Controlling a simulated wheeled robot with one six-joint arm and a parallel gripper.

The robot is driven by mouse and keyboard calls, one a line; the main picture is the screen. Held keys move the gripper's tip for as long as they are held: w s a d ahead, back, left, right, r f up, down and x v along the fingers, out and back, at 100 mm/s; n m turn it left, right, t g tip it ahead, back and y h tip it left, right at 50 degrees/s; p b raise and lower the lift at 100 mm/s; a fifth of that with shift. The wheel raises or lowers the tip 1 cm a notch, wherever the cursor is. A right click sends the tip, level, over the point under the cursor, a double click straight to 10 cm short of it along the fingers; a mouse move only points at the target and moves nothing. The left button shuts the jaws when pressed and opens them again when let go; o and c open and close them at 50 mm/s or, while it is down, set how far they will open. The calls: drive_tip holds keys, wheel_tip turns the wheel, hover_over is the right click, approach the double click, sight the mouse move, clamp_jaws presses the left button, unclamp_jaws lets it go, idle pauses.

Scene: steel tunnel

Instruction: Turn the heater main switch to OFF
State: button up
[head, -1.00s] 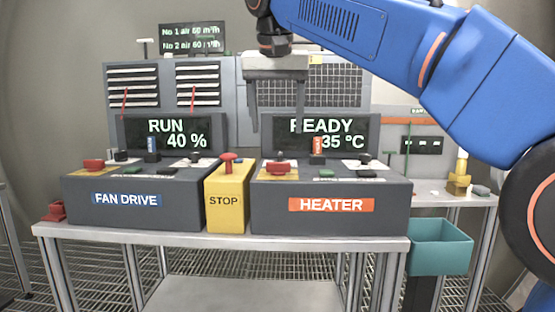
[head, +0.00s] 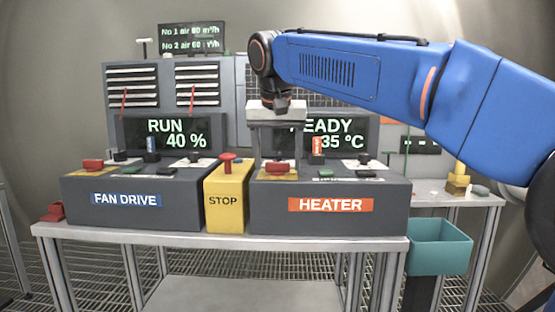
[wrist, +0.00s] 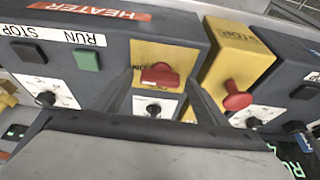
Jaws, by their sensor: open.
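The heater console (head: 385,205) stands on the right of the bench, with an orange HEATER label. Its main switch is a red handle (head: 278,168) on a yellow plate at the console's left; it also shows in the wrist view (wrist: 160,75). The red handle lies crosswise there; the plate's lettering is too small to read surely. My gripper (head: 277,173) is open, pointing down, with one finger on each side of the red handle. In the wrist view the fingers flank the yellow plate, and I see no clear contact. The heater screen (head: 345,135) shows READY, partly hidden, and 35 °C.
A yellow STOP box (head: 227,200) with a red mushroom button (head: 228,158) stands close left of the heater console. The fan drive console (head: 90,192) is further left, with its own red switch (head: 93,165). A teal bin (head: 440,250) hangs at the right.

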drive_tip(key=shift+c, duration=0.7)
drive_tip(key=c, duration=0.9)
drive_tip(key=shift+n, duration=0.4)
drive_tip(key=n+y, duration=0.1)
drive_tip(key=n, duration=0.2)
drive_tip(key=shift+d+n+y, duration=0.2)
drive_tip(key=shift+n+y, duration=0.2)
drive_tip(key=n, duration=0.2)
drive_tip(key=n+g+y, duration=0.1)
drive_tip(key=n, duration=0.1)
drive_tip(key=shift+w+d+n+y, duration=0.1)
drive_tip(key=shift+w+n+y, duration=0.05)
drive_tip(key=shift+n+y, duration=0.15)
drive_tip(key=n+g, duration=0.1)
drive_tip(key=n, duration=0.1)
drive_tip(key=n+y, duration=0.1)
drive_tip(key=n, duration=0.1)
drive_tip(key=shift+w+d+g, duration=0.1)
drive_tip(key=shift+w+g, duration=0.05)
drive_tip(key=shift+g, duration=0.25)
drive_tip(key=n, duration=0.2)
drive_tip(key=n+g, duration=0.1)
drive_tip(key=n, duration=0.1)
drive_tip(key=shift+w+n+g, duration=0.1)
drive_tip(key=shift+n+g, duration=0.2)
